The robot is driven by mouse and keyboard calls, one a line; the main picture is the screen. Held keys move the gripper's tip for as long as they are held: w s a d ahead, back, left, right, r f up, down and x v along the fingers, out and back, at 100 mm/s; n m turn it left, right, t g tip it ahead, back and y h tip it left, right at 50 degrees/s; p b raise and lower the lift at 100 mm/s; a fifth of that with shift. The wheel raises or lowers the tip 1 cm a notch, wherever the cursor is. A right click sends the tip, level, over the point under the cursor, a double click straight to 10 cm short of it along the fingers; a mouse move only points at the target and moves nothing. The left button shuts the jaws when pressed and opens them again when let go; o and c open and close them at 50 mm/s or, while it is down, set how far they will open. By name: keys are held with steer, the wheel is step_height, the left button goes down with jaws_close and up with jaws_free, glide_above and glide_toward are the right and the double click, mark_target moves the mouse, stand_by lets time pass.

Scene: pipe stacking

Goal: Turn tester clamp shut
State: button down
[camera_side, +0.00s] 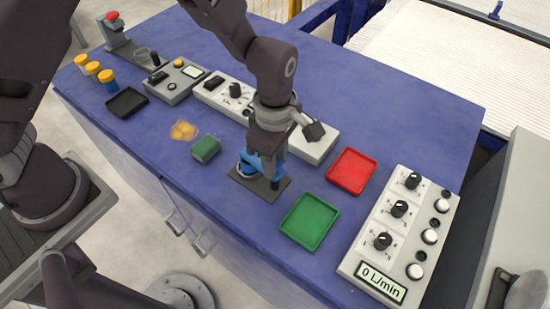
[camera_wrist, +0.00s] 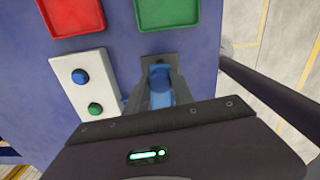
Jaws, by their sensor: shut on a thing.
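The tester clamp (camera_side: 245,168) is a blue device on a dark base plate (camera_side: 270,190), near the front of the blue table. It also shows in the wrist view (camera_wrist: 160,76), at the middle. My gripper (camera_side: 266,172) points down over the clamp, its fingers at the blue part. In the wrist view my gripper (camera_wrist: 161,92) is shut on blue clamp material. The fingers and wrist hide much of the clamp, so I cannot tell how far it is turned.
A green tray (camera_side: 309,221) and a red tray (camera_side: 352,171) lie right of the clamp. A long grey control box (camera_side: 318,148) stands close behind it. A green block (camera_side: 206,148) lies to the left. A flow panel (camera_side: 400,225) reads 0 L/min.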

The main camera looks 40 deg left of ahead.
steer(key=shift+r+n, duration=0.1)
steer(key=shift+n, duration=0.5)
steer(key=c, duration=1.1)
jaws_free()
